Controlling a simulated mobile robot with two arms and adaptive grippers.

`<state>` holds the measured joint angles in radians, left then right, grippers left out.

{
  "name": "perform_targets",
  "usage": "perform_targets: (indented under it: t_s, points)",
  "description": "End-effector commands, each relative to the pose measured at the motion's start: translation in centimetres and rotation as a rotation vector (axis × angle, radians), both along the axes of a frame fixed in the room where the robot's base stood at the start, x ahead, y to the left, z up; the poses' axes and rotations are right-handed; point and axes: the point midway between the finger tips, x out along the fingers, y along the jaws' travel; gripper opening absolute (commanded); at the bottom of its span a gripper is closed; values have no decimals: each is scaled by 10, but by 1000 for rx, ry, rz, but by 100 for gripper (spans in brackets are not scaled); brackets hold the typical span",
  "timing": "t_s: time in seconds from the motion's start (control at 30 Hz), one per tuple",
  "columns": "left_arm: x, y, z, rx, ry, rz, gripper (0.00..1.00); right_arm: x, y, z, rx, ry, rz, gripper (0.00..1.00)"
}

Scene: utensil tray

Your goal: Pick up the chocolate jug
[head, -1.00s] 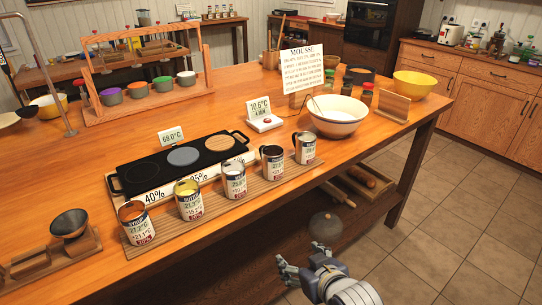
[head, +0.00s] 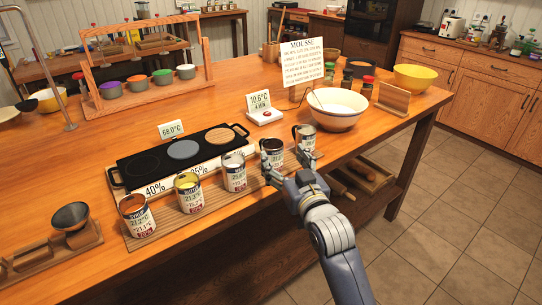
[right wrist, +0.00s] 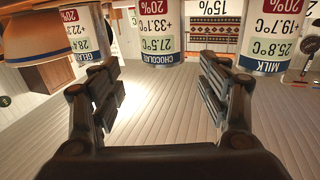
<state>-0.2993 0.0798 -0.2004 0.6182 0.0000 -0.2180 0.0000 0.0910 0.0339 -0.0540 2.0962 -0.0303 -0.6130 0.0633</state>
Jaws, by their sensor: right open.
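The chocolate jug (head: 271,148) is a metal jug with dark contents and a printed label. It stands in the row of jugs on a wooden board, partly hidden by my gripper in the head view. My right gripper (head: 291,165) is open in front of it, with nothing held. In the right wrist view, which is upside down, the chocolate jug (right wrist: 162,32) with its blue "CHOCOLATE" band shows between and beyond the spread fingers (right wrist: 158,82). I cannot see contact. My left gripper is not in view.
The milk jug (right wrist: 263,35) and gelatin jug (right wrist: 88,30) stand close on either side. A black hot plate (head: 150,165) lies behind the row. A white bowl (head: 340,118) with a utensil stands to the right. The floor beyond the table's front edge is clear.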

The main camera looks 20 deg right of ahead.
Motion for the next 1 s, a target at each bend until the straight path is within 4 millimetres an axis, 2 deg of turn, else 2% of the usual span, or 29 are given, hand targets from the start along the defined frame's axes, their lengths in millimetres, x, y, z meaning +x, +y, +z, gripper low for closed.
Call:
perform_targets:
  t_s: [0.1, 0.37, 0.63, 0.8, 1.0]
  points:
    - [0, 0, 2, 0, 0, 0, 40, 16, 1, 0, 0, 1, 0, 69]
    - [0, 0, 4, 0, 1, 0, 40, 33, 3, 0, 1, 2, 1, 69]
    - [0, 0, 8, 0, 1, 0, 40, 68, 7, -2, 0, 2, 0, 69]
    - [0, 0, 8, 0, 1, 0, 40, 76, 7, -2, 0, 1, 0, 69]
    - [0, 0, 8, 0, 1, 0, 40, 76, 7, -3, 0, 2, 0, 69]
